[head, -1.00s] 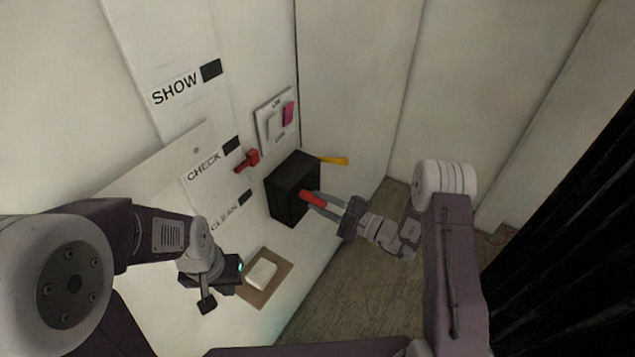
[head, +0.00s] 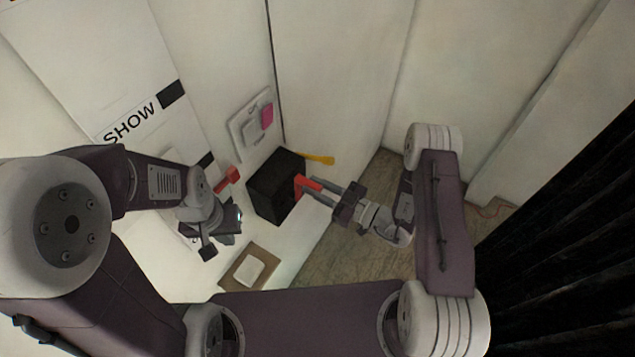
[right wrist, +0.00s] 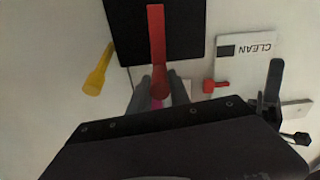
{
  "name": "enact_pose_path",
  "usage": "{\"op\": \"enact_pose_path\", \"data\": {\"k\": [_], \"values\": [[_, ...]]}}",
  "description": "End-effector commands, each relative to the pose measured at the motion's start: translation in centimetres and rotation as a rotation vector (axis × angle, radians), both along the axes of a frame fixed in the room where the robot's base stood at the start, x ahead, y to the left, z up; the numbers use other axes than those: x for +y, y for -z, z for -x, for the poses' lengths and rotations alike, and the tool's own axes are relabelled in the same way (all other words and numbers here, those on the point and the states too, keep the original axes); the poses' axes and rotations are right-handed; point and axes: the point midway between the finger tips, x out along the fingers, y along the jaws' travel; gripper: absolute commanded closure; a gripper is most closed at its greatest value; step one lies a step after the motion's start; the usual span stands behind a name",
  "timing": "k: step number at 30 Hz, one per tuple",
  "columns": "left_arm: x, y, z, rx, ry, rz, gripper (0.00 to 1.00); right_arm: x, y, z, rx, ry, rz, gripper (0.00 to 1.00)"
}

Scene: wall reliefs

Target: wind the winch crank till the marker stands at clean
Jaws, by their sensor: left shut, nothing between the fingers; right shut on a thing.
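The winch is a black box (head: 276,187) low on the wall, with a red crank (head: 299,186) on its side. My right gripper (head: 316,191) is shut on the crank's red handle; the right wrist view shows the red arm (right wrist: 157,45) reaching between its fingers. The red marker (head: 228,177) stands on the lettered strip, left of the box. In the right wrist view the marker (right wrist: 213,86) is near the CLEAN label (right wrist: 262,48) but apart from its black tab. My left gripper (head: 224,224) is shut and empty in front of the strip, hiding CLEAN in the head view.
Above is a small plate with a pink switch (head: 267,116). The SHOW label (head: 130,123) is higher on the strip. A tan board with a white pad (head: 250,269) is below. Open floor lies to the right.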

Motion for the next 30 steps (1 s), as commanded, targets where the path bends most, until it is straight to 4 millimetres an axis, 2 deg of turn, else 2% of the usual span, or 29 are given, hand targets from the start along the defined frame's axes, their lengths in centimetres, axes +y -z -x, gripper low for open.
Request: {"op": "enact_pose_path", "data": {"k": [20, 21, 23, 30], "values": [[0.00, -0.21, 0.00, 0.000, 0.000, 0.000, 1.00, 0.16, 0.34, 0.27, 0.053, 0.002, -0.030, 1.00], [0.00, -0.21, 0.00, 0.000, 0.000, 0.000, 1.00, 0.16, 0.34, 0.27, 0.053, 0.002, -0.030, 0.71], [0.00, -0.21, 0.00, 0.000, 0.000, 0.000, 1.00, 0.16, 0.33, 0.27, 0.053, 0.001, -0.030, 0.55], [0.00, -0.23, -0.01, 0.000, 0.000, 0.000, 1.00, 0.17, 0.20, 0.26, 0.049, 0.000, -0.031, 0.55]]}}
